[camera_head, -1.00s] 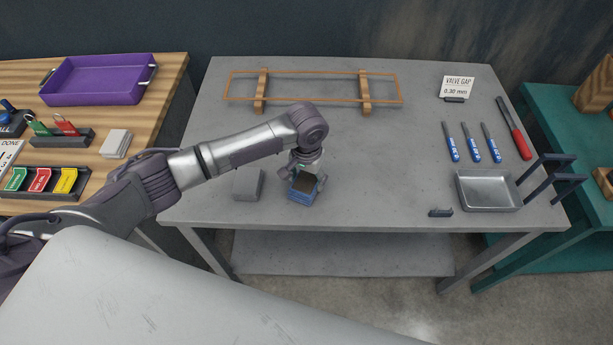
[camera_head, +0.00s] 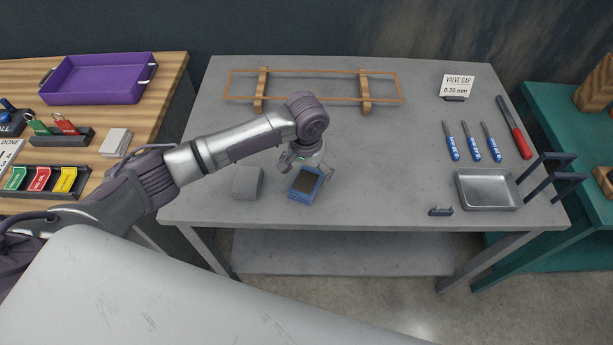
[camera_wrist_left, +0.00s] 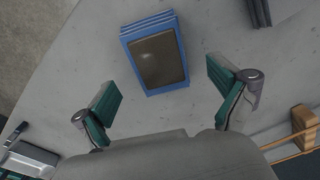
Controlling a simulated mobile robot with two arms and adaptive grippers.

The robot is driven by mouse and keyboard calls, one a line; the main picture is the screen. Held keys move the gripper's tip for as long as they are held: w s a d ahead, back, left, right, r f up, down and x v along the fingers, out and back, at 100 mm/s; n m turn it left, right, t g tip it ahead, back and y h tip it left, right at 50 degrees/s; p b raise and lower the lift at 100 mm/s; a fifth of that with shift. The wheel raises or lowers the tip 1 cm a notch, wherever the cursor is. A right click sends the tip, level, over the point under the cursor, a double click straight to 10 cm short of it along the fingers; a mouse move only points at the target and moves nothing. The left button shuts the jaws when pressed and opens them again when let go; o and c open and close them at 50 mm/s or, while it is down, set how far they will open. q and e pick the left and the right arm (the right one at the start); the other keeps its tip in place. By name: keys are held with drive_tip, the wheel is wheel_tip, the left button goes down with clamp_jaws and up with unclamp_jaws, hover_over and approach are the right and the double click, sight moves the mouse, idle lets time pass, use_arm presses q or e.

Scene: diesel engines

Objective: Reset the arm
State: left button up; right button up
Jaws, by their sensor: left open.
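My left gripper (camera_head: 306,168) is open and empty above the grey table (camera_head: 380,190). In the left wrist view its two teal-padded fingers (camera_wrist_left: 168,102) stand wide apart. A blue box with a dark top (camera_head: 304,185) rests on the table just in front of the gripper. It also shows in the left wrist view (camera_wrist_left: 158,58), beyond the fingertips and apart from them. My right gripper is not in view.
A grey block (camera_head: 248,183) lies left of the blue box. A copper-coloured frame on wooden supports (camera_head: 312,100) stands at the back. Several tools, a metal tray (camera_head: 489,190) and a dark rack (camera_head: 552,178) are at the right. The table's middle right is clear.

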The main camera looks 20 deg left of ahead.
use_arm(q)
wheel_tip(320, 180, up, 9)
drive_tip(key=s+d+f+m+t+h, duration=0.1)
drive_tip(key=s+d+f+h, duration=0.15)
drive_tip(key=s, duration=0.45)
drive_tip(key=s+d+f+m+t+h, duration=0.1)
drive_tip(key=s+d+f, duration=0.25)
drive_tip(key=s, duration=0.25)
drive_tip(key=s+a+f+n+t+y, duration=0.1)
drive_tip(key=s+a+f+y, duration=0.15)
drive_tip(key=s+a, duration=1)
wheel_tip(320, 180, down, 27)
drive_tip(key=s+g+b, duration=0.1)
drive_tip(key=b, duration=0.1)
drive_tip(key=s+a+f+g+b, duration=0.1)
drive_tip(key=s+a+f, duration=0.1)
drive_tip(key=s+f, duration=1.5)
drive_tip(key=shift+f+g+y, duration=0.3)
drive_tip(key=shift+f+y, duration=0.1)
drive_tip(key=shift+f, duration=0.1)
